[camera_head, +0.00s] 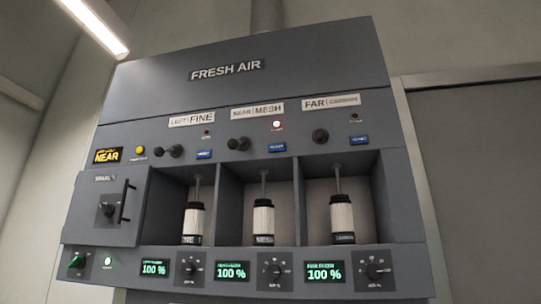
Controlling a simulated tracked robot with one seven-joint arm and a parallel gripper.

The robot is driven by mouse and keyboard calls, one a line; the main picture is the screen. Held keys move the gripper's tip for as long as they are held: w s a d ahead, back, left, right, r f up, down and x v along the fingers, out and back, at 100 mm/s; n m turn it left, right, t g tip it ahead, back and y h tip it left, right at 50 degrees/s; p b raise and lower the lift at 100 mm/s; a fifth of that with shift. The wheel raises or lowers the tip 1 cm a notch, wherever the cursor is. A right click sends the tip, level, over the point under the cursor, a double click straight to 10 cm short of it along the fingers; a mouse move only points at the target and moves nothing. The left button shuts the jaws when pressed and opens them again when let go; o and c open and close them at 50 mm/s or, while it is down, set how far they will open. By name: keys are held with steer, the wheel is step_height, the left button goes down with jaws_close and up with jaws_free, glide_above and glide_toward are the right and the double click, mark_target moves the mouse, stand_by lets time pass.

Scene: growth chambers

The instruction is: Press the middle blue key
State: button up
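The middle blue key (277,148) is a small blue rectangle on the grey panel, below the label plate that reads NEAR MESH (257,110). A small lamp (277,124) just above it glows bright, with a reddish rim. A left blue key (204,154) sits under the FINE label, and a right blue key (360,140) under the FAR label. The lamps over these two look dark. The lettering on the keys is too small to read. My gripper is not in view.
Dark knobs (239,143) stick out left of each key. Three bays below hold white cartridges (263,222). Green displays (232,271) read 100 %, with dials beside them. A NEAR display (107,155) and yellow button (140,150) sit left, above a handled door (100,208).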

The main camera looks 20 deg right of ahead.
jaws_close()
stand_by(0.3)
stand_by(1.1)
